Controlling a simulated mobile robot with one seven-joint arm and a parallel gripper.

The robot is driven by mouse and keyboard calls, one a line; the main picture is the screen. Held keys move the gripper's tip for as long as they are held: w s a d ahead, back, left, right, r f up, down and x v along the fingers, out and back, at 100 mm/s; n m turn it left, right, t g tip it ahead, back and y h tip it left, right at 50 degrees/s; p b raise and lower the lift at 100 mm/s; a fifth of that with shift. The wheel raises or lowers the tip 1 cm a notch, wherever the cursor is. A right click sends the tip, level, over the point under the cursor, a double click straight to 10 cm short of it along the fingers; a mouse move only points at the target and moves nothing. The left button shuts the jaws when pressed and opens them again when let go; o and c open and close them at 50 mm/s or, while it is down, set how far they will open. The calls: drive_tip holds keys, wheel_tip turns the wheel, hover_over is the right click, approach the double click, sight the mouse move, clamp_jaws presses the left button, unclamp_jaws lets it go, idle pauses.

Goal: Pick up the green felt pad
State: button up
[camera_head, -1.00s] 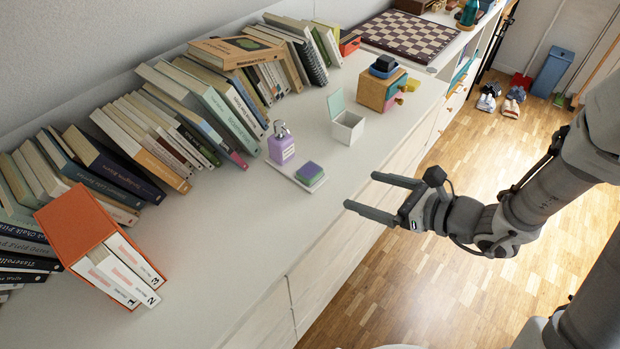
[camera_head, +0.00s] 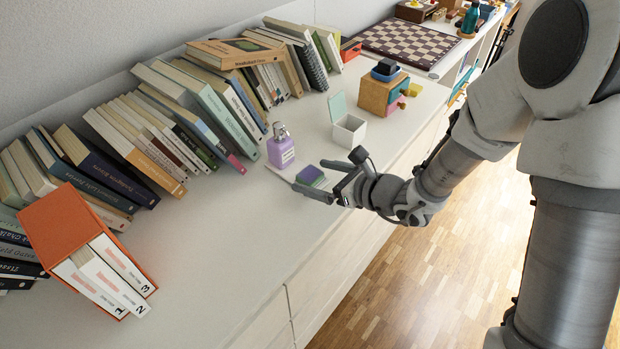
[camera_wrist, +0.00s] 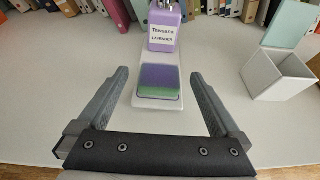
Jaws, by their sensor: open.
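The green felt pad (camera_head: 309,174) shows as a small square block coloured green and purple. It lies on a white tray (camera_head: 280,172) on the counter. In the wrist view the pad (camera_wrist: 157,82) is centred ahead, on the front part of the tray (camera_wrist: 150,57), purple at the far side and green at the near side. A purple soap bottle (camera_wrist: 163,27) stands behind it on the tray. My gripper (camera_head: 308,176) is open and empty, its two fingers spread to either side of the pad's line. Whether the fingertips are at the pad's height I cannot tell.
A white open-lidded box (camera_head: 349,131) stands to the right of the tray. A wooden block with coloured drawers (camera_head: 378,95) is beyond it. Books (camera_head: 165,130) line the wall behind. An orange binder case (camera_head: 68,225) is at left. The counter's front left is bare.

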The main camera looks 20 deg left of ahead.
drive_tip(key=shift+a+f, duration=0.15)
drive_tip(key=shift+a, duration=0.15)
drive_tip(key=c, duration=1.4)
drive_tip(key=shift+r, duration=0.2)
